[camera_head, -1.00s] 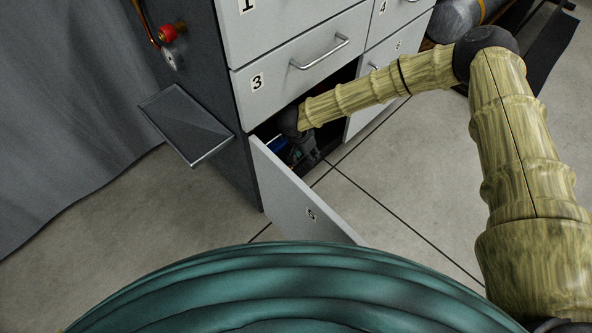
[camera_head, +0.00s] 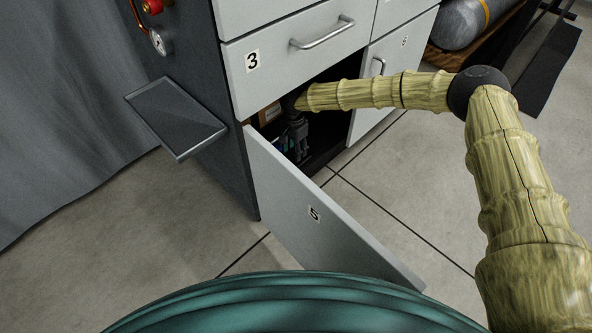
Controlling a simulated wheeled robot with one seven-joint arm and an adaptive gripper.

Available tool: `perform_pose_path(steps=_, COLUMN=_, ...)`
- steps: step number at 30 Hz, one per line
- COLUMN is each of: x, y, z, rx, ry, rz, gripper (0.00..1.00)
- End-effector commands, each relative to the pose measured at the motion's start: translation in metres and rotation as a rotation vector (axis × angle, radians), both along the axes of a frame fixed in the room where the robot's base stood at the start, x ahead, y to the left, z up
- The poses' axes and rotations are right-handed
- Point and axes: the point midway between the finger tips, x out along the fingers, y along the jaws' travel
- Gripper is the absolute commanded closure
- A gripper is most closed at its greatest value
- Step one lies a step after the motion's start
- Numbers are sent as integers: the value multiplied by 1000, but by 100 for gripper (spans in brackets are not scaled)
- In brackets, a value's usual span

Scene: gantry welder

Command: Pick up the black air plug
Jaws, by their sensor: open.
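My gripper (camera_head: 300,152) points down just inside the open lower compartment of the grey cabinet, behind the open door marked 5 (camera_head: 314,214). It is small and dark against the dark interior, and it appears empty with its jaws open. I cannot make out the black air plug; the door's top edge and the shadow hide much of the compartment floor. Small blue and green items (camera_head: 285,143) show beside my gripper, partly behind the door edge.
A brown box (camera_head: 269,114) stands at the compartment's left. The drawer marked 3 (camera_head: 300,47) is shut directly above. A metal side shelf (camera_head: 176,116) sticks out at the left. A gas cylinder (camera_head: 462,22) lies at the back right. The tiled floor right of the door is clear.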

Motion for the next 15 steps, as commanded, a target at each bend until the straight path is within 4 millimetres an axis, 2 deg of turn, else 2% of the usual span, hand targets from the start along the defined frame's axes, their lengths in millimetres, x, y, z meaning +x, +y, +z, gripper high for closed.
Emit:
perform_pose_path(steps=1, x=-1, y=0, z=-11, rx=0, ry=1, rz=0, gripper=54)
perform_pose_path(steps=6, x=-1, y=0, z=-35, rx=-1, ry=1, rz=0, gripper=54)
perform_pose_path(steps=15, x=0, y=-2, z=-50, rx=-1, ry=0, rz=-1, gripper=54)
